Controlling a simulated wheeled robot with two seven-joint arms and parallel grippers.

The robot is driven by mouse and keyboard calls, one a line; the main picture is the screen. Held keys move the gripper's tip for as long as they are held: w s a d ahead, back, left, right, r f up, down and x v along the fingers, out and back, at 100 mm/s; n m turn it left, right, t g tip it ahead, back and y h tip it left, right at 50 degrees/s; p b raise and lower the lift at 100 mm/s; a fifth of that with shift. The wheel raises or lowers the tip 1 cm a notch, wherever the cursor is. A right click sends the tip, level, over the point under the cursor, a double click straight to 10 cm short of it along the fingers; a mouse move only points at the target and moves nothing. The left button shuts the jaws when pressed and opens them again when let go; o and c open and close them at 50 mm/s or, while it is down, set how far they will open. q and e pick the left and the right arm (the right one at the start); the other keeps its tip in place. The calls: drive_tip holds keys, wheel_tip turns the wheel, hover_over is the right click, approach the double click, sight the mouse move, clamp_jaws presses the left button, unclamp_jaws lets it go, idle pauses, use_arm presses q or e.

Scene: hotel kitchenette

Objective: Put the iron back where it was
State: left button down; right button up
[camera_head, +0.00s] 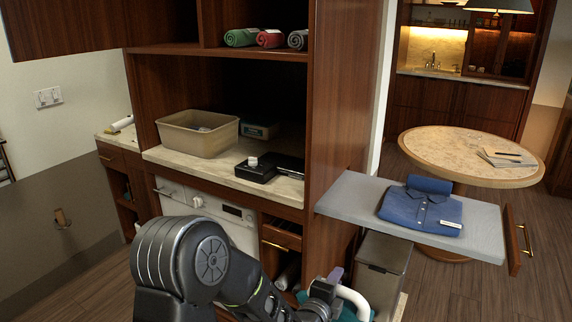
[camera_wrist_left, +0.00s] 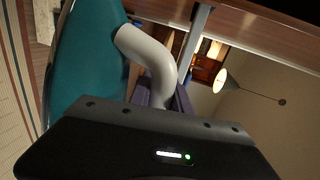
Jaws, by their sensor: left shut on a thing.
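The iron has a teal body and a white curved handle (camera_head: 354,299). It shows at the bottom middle of the head view, mostly cut off by the frame edge. In the left wrist view its teal body (camera_wrist_left: 88,55) and white handle (camera_wrist_left: 150,58) fill the upper left. My left gripper (camera_head: 334,288) is shut on the iron at its handle, low in front of the cabinet and below the ironing board's level. The fingertips are largely hidden in both views. My right gripper is not in view.
A grey ironing board (camera_head: 345,196) juts from the cabinet with a folded blue shirt (camera_head: 420,211) on it. A grey bin (camera_head: 382,268) stands beneath. The counter holds a beige basin (camera_head: 197,137) and a black box (camera_head: 256,170). A round table (camera_head: 440,145) stands behind.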

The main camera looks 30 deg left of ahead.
use_arm(q)
drive_tip(key=w+a+r+y+p, duration=0.1)
drive_tip(key=w+a+r+p, duration=0.2)
drive_tip(key=a+r, duration=1)
drive_tip(key=w+a+r+n+p, duration=0.1)
drive_tip(key=w+a+r+p, duration=0.2)
drive_tip(key=a+r, duration=1.1)
drive_tip(key=shift+w+a+r+y, duration=0.2)
drive_tip(key=shift+r+y, duration=0.2)
drive_tip(key=shift+r, duration=2.25)
